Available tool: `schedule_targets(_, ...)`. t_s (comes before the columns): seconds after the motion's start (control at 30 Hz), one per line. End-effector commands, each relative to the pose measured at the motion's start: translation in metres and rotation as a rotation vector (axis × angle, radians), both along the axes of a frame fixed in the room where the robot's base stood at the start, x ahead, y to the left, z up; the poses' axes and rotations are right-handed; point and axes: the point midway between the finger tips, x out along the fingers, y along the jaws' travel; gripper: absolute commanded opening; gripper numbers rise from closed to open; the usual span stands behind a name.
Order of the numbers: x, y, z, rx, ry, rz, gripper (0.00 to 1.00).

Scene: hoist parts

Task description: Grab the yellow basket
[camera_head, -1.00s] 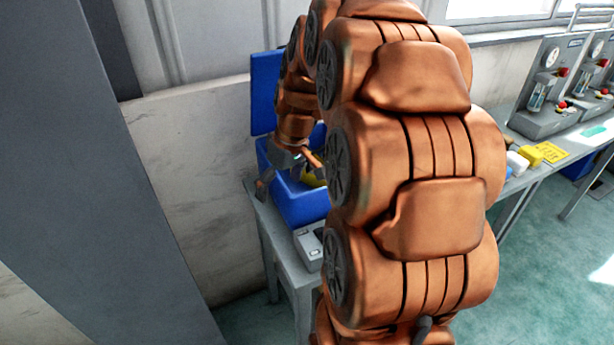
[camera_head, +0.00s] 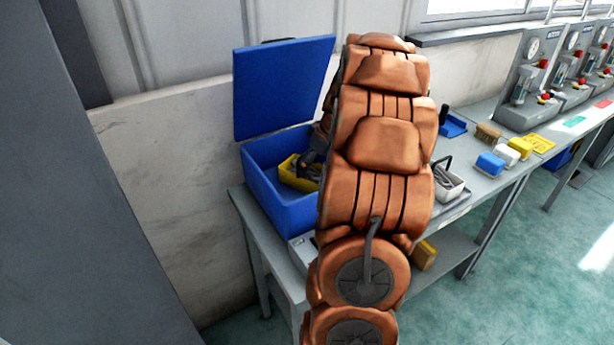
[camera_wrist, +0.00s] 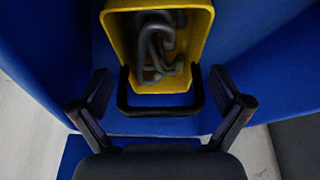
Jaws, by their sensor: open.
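The yellow basket (camera_head: 296,171) sits inside the open blue box (camera_head: 285,205) in the head view. In the wrist view the yellow basket (camera_wrist: 205,30) holds grey curved metal parts (camera_wrist: 158,45). Its black handle (camera_wrist: 160,111) lies toward my gripper. My gripper (camera_wrist: 160,95) is open, with one finger on each side of the handle, apart from it. In the head view my arm hides part of the box and basket, and my gripper shows only partly beside the basket.
The blue lid (camera_head: 283,88) stands raised behind the box. A grey bench (camera_head: 262,240) carries it.

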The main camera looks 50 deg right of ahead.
Motion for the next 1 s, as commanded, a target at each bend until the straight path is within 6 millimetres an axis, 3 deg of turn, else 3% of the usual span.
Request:
schedule_targets(0.4, 0.017, 0.001, -0.042, -0.001, 0.001, -0.004, 1.00)
schedule_targets(0.67, 0.018, 0.001, -0.046, -0.003, 0.000, -0.003, 1.00)
schedule_targets(1.0, 0.018, 0.001, -0.046, -0.002, 0.000, -0.004, 0.66)
